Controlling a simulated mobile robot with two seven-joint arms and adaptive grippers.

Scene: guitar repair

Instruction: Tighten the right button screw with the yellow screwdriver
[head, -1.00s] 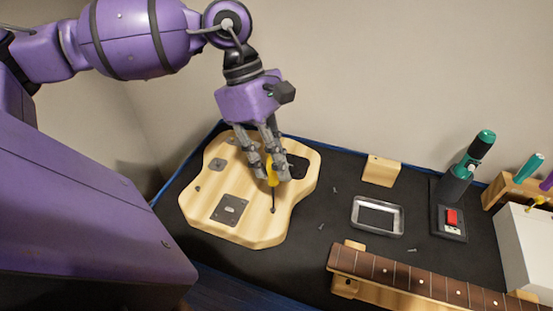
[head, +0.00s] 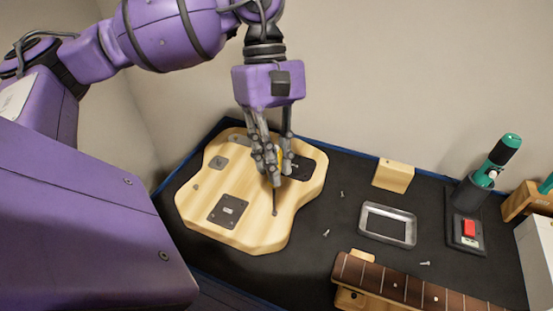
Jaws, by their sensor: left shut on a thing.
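The pale wooden guitar body (head: 255,225) lies on the dark bench mat with metal plates on its face. My left gripper (head: 274,176) is over its right half, fingers pointing down, shut on the yellow screwdriver (head: 275,201). The fingers hide nearly all of the yellow handle. The dark shaft points down to the body's face, near its right edge. I cannot tell whether the tip sits in a screw; the button screw is too small to make out. My right gripper is not in view.
A metal tray (head: 365,231), a wooden block (head: 393,174) and loose screws lie right of the body. A guitar neck (head: 410,284) rests at the front right. A green-topped tool (head: 490,165) stands in a holder by a red switch (head: 469,228). A wall is behind.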

